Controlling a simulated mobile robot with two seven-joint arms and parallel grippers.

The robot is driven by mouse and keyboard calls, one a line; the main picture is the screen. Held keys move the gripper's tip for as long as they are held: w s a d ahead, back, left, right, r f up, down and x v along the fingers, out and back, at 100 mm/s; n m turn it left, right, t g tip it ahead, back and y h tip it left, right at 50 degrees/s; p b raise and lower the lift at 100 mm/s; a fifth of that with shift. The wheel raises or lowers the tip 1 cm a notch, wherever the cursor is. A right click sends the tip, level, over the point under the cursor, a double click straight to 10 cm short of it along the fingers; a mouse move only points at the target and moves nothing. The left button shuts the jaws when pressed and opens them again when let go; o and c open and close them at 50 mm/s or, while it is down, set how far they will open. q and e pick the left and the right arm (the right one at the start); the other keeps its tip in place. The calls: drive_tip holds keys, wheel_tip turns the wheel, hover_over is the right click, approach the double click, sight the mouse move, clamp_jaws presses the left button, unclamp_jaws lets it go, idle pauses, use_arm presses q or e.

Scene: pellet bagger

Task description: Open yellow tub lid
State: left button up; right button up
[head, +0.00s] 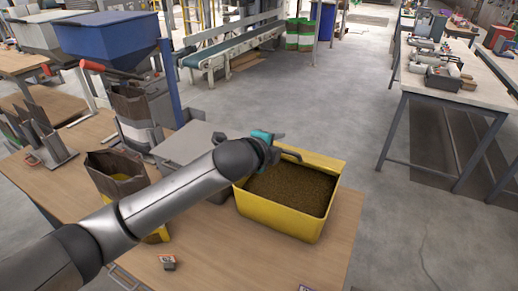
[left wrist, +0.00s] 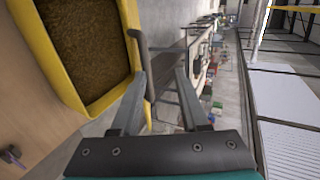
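The yellow tub (head: 285,226) stands on the wooden table with its top uncovered, full of brown pellets (head: 292,188). It also shows at the upper left of the left wrist view (left wrist: 112,103). A dark grey bar like a handle (head: 291,154) is at the tub's back edge; it shows beside my left finger in the left wrist view (left wrist: 141,46). I cannot make out a separate lid panel. My left gripper (left wrist: 160,73) is open, fingers apart, at the tub's back edge near the bar. Contact cannot be told. My left arm hides the tub's left back corner. My right gripper is not in view.
An open dark bag (head: 118,175) and a grey box (head: 190,142) stand left of the tub. A small block (head: 168,262) lies near the front. A blue hopper (head: 108,36) rises behind. Bare table (head: 335,235) lies right of the tub.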

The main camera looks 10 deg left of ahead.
use_arm(q)
drive_tip(key=v, duration=1.1)
